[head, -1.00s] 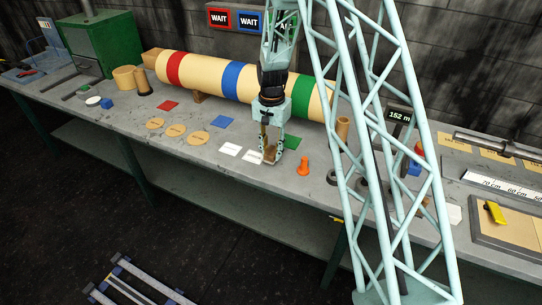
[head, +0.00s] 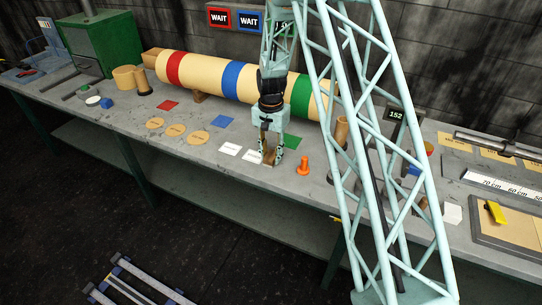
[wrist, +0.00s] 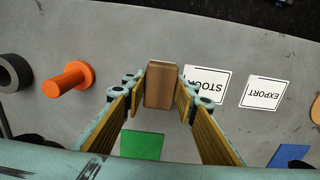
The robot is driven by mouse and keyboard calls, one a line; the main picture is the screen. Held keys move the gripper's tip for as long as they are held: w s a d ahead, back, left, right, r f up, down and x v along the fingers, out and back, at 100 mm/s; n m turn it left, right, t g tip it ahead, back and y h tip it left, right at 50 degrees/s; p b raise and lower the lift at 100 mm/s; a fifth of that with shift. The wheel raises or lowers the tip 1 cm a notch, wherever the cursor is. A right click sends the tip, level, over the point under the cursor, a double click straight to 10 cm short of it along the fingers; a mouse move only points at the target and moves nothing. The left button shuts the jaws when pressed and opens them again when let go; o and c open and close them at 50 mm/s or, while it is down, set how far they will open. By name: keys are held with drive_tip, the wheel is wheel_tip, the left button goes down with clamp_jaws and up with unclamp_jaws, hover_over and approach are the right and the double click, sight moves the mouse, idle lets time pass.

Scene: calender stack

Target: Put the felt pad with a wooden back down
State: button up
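The felt pad with a wooden back (wrist: 160,85) shows as a brown wooden block between my fingertips in the wrist view. It appears to rest upright on the bench, just beside the white STOCK card (wrist: 207,84); its felt face is not visible. In the head view the pad (head: 268,160) is small and partly hidden by my fingers. My gripper (wrist: 161,95) straddles it low over the bench, with narrow gaps seen between the finger pads and the wood, so it looks open. My gripper also shows in the head view (head: 269,156).
An orange peg (wrist: 72,78) and a dark ring (wrist: 12,73) stand to one side; an EXPORT card (wrist: 263,93) lies on the other. A green square (wrist: 142,145) lies nearby. The large banded roll (head: 210,76) lies behind my gripper. The bench's front edge is close.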

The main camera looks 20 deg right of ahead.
sight(272, 155)
drive_tip(key=o, duration=0.4)
drive_tip(key=shift+c, duration=0.2)
wheel_tip(272, 155, up, 14)
drive_tip(key=shift+d+f+p, duration=0.15)
drive_tip(key=shift+f+p, duration=0.05)
drive_tip(key=shift+p, duration=0.1)
idle(0.6)
idle(0.4)
